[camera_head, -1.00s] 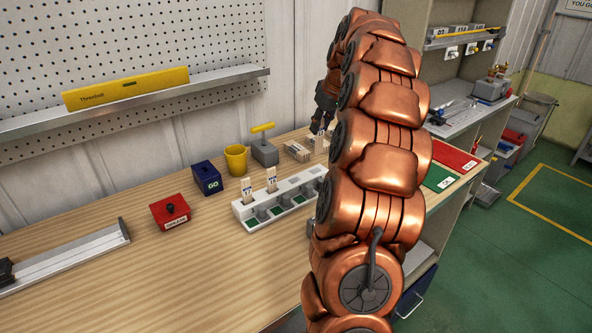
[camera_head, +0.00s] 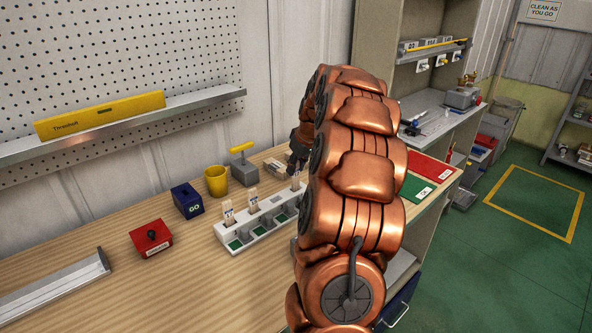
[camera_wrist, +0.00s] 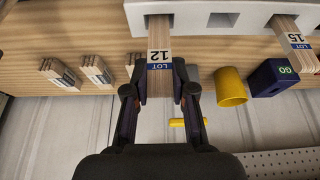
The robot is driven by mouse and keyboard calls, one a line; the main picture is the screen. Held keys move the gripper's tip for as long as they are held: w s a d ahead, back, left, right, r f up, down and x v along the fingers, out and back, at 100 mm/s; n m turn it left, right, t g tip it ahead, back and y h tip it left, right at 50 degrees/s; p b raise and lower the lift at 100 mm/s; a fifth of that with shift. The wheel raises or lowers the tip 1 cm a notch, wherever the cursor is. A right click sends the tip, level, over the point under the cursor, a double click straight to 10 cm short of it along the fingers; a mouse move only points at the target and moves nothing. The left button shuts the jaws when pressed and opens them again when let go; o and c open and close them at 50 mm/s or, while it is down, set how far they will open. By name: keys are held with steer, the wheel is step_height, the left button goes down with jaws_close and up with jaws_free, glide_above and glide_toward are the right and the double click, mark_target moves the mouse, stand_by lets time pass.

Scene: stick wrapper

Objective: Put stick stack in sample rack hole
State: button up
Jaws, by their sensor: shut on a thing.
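My gripper (camera_wrist: 159,92) is shut on a stick stack (camera_wrist: 160,30) with a blue-and-white label reading LOT 12. The gripper also shows in the head view (camera_head: 297,165), at the far right end of the sample rack (camera_head: 240,243). In the wrist view the held stack reaches over the white rack (camera_wrist: 190,23), with its lower end at a hole; I cannot tell how deep it sits. An empty square hole (camera_wrist: 222,20) lies beside it. Two labelled stacks, (camera_head: 228,217) and (camera_head: 253,203), stand upright in the rack's left part. My arm hides part of the rack.
Loose stick stacks (camera_wrist: 60,74) lie beyond the rack. A yellow cup (camera_head: 216,181), blue GO box (camera_head: 187,201), grey block with yellow handle (camera_head: 243,172) and red box (camera_head: 151,241) stand behind or left of it.

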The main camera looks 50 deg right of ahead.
steer(key=shift+f, duration=0.95)
steer(key=shift+f, duration=0.2)
steer(key=o, duration=0.8)
steer(key=shift+r, duration=0.1)
steer(key=shift+s+r, duration=0.1)
steer(key=shift+r, duration=0.35)
steer(key=b+v, duration=0.2)
steer(key=v, duration=0.9)
steer(key=shift+a+r, duration=0.1)
steer(key=shift+r, duration=0.05)
